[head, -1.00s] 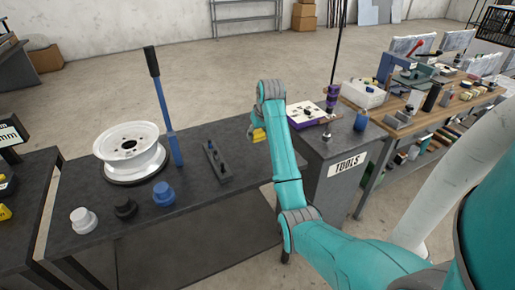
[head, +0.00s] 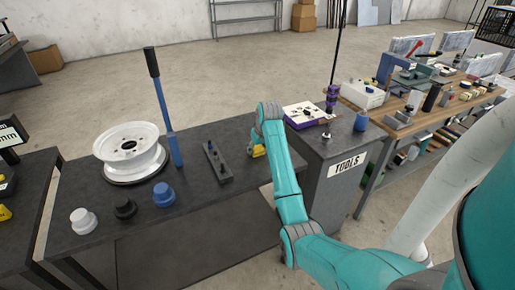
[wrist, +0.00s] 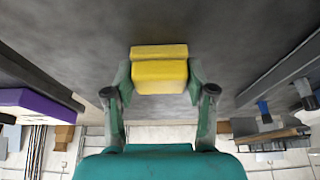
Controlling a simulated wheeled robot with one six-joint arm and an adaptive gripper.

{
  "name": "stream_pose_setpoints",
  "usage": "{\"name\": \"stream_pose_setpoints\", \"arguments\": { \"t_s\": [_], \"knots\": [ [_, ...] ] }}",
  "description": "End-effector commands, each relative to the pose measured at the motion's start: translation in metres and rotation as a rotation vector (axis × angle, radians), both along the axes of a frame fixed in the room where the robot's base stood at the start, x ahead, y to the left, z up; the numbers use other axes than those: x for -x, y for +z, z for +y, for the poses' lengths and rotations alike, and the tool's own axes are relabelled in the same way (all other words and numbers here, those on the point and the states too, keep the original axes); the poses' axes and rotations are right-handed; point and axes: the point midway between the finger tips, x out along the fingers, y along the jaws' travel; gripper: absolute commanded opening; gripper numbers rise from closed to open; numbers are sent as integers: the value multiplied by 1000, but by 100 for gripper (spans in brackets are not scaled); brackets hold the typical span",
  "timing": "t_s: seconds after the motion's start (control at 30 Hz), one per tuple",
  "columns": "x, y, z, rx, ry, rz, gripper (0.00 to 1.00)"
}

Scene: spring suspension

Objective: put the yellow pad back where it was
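The yellow pad (head: 258,152) is at the right end of the dark workbench (head: 215,205), at or just above its top; I cannot tell whether it touches. In the wrist view the pad (wrist: 160,75) shows as a yellow block with a second yellow face or step behind it. My gripper (head: 256,147) is over the pad, partly hidden by my arm in the head view. In the wrist view my gripper (wrist: 161,82) has one finger against each side of the pad and is shut on it.
A dark block with pegs (head: 217,162) lies left of my gripper. A white wheel rim (head: 130,150), a blue lever (head: 168,115) and several knobs (head: 124,207) stand farther left. The TOOLS cabinet (head: 335,155) with a purple-edged tray (head: 308,114) stands right. The bench's front right is clear.

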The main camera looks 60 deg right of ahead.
Motion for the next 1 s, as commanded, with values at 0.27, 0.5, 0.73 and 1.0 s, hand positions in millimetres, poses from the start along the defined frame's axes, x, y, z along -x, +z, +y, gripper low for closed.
{"name": "stream_pose_setpoints", "arguments": {
  "t_s": [0.27,0.5,0.73,1.0],
  "knots": [
    [0,0,0,-1,0,1,80],
    [1,7,1,1,0,-1,80],
    [12,38,7,1,0,-2,80],
    [23,68,14,1,1,-1,80]
  ]
}}
